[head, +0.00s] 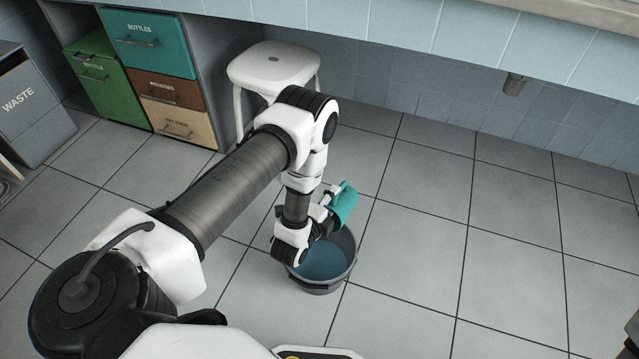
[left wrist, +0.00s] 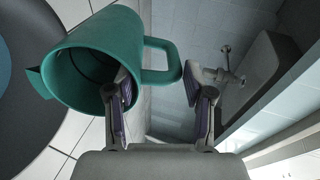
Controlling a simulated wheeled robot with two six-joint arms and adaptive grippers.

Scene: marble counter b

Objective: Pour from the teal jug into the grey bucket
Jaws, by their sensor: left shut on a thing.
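The teal jug (head: 345,204) is tilted above the far rim of the grey bucket (head: 320,289). My left gripper (head: 326,212) is shut on its handle; the arm partly hides the jug and bucket in the head view. In the left wrist view the jug (left wrist: 98,40) shows its open end and a spout at the left, with its handle (left wrist: 160,76) between the two fingers (left wrist: 160,88). The bucket stands upright on the floor with a blue surface inside. No falling stream is visible.
A white stool (head: 272,66) stands behind the arm. A cabinet with labelled drawers (head: 150,42) and a grey waste bin (head: 30,105) are at the back left. The tiled floor (head: 470,240) right of the bucket is clear. A counter edge runs along the top right.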

